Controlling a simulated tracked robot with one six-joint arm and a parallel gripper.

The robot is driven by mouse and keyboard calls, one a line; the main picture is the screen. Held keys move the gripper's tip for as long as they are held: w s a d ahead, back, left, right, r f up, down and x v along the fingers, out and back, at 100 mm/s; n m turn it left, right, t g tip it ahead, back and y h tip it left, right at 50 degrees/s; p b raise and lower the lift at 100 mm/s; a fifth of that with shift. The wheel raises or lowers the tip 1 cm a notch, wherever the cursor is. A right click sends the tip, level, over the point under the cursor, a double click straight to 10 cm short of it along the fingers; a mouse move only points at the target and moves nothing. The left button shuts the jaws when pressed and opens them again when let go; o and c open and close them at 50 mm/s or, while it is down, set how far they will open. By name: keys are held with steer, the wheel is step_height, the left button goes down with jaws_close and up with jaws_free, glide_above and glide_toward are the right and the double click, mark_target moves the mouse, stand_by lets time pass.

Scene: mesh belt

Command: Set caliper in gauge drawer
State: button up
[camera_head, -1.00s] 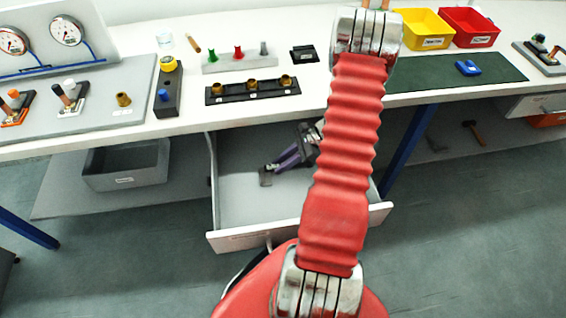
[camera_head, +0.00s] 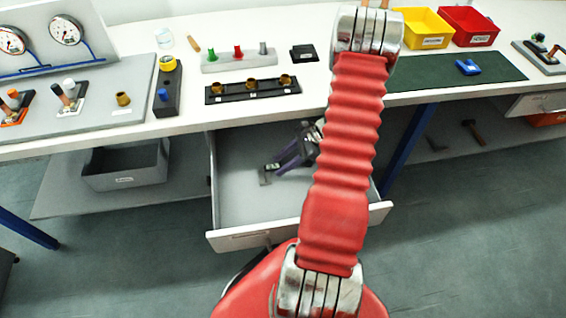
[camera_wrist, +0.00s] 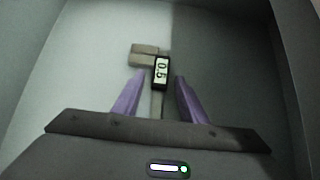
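The caliper (camera_wrist: 145,55) lies in the open gauge drawer (camera_head: 228,195), its jaws grey-brown and its small display reading 0.5. In the head view the caliper (camera_head: 265,178) shows as a small grey piece near the drawer's middle. My gripper (camera_wrist: 160,78) has two purple fingers, one on each side of the caliper, with a visible gap to it. In the head view my gripper (camera_head: 279,166) reaches down into the drawer from the right. The caliper's lower end is hidden behind my gripper's body.
The drawer's front panel (camera_head: 250,238) stands pulled out below the white bench (camera_head: 320,110). A grey bin (camera_head: 125,165) sits on the shelf at left. A black block with brass pieces (camera_head: 252,90) is on the bench above. Blue bench legs flank the drawer.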

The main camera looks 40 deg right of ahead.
steer(key=s+d, duration=0.2)
steer(key=d, duration=0.1)
steer(key=s+d, duration=0.2)
steer(key=d, duration=0.2)
steer(key=s+d, duration=0.3)
steer(key=shift+d+r, duration=0.2)
steer(key=shift+r, duration=0.1)
stand_by(0.6)
